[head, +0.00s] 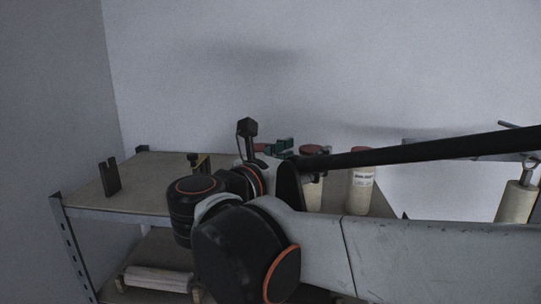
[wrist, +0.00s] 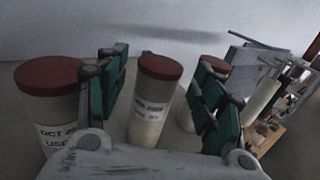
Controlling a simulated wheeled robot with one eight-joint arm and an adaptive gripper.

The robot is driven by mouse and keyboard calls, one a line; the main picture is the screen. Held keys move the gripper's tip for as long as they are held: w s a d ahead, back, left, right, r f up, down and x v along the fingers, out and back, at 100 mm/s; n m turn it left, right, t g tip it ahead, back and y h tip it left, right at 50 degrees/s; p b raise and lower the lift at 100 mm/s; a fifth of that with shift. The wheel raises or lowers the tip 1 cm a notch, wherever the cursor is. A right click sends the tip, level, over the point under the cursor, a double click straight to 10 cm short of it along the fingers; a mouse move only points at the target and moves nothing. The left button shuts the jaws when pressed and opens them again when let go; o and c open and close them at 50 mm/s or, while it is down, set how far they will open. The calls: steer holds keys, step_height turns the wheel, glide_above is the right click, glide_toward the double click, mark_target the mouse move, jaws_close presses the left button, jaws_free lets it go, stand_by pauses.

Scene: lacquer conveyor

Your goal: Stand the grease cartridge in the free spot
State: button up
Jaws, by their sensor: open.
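Several cream cylinders with red-brown caps, which look like cartridges, stand upright on the shelf. A second cylinder (wrist: 50,105) with a printed date label stands left of the left finger. A third (wrist: 187,112) is partly hidden behind the right finger. In the head view my gripper (head: 279,147) shows teal pads, and two cylinders (head: 361,188) (head: 313,190) stand right of it. The free spot cannot be made out.
The shelf top (head: 135,185) is mostly clear at left, with a dark notched upright block (head: 110,178) there. A cream roller-like cylinder (head: 515,203) hangs at far right. A pale roll (head: 158,279) lies on the lower shelf. My arm hides much of the shelf.

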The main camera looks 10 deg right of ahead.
steer(key=b+v, duration=0.2)
steer(key=v, duration=0.8)
steer(key=shift+s+a, duration=0.2)
stand_by(0.9)
